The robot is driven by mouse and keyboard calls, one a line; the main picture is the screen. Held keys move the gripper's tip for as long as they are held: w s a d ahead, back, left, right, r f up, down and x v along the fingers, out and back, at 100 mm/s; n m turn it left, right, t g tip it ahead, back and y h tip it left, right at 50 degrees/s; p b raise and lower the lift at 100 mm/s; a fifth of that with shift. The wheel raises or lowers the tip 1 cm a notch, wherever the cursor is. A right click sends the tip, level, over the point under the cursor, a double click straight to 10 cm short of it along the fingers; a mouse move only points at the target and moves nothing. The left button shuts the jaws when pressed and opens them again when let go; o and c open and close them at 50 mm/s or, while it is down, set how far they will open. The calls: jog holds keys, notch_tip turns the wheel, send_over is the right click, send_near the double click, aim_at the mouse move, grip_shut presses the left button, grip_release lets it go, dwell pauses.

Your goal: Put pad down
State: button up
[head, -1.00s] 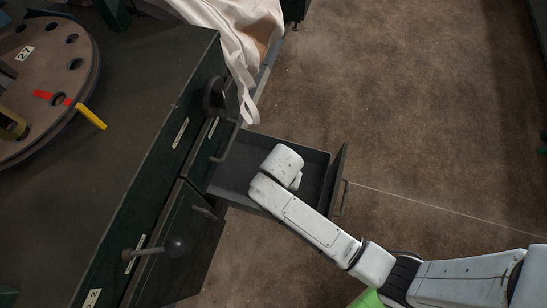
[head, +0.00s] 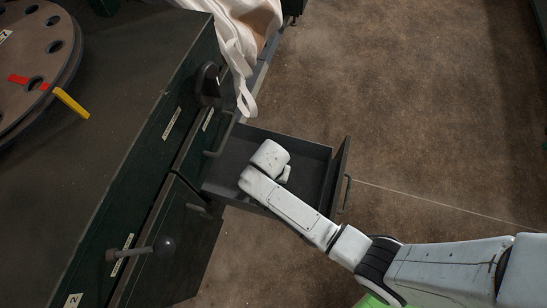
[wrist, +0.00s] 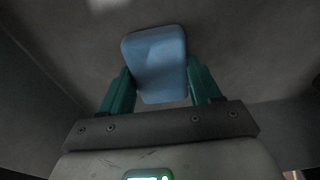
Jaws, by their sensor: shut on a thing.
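The pad (wrist: 155,62) is a blue rounded block in the wrist view. My gripper (wrist: 158,82) is shut on it, with a green finger on each side. Behind the pad is the dark grey inside of the open drawer (head: 312,150). In the head view my gripper and the pad are hidden beneath my own white arm, which reaches down over the drawer. I cannot tell whether the pad touches the drawer floor.
The drawer stands out from a dark green cabinet (head: 150,125), with its front panel (head: 338,180) at the right. A pale bulk bag with straps (head: 238,60) hangs just above the drawer's back corner. A lever with a ball knob (head: 164,246) juts from the cabinet.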

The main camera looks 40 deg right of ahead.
jog(key=shift+f, duration=0.15)
jog(key=o, duration=1)
jog(key=shift+o, duration=0.2)
notch_tip(320, 180, up, 12)
jog(key=a+p, duration=0.1)
jog(key=p, duration=0.4)
jog(key=s+d+r+n, duration=0.3)
jog(key=s, duration=0.2)
jog(key=s+d+r+n, duration=0.3)
jog(key=s+n, duration=0.1)
jog(key=s, duration=0.2)
jog(key=s+d+r+n+y, duration=0.1)
jog(key=s+d+r+n, duration=0.2)
jog(key=s+r, duration=0.1)
jog(key=shift+s, duration=0.9)
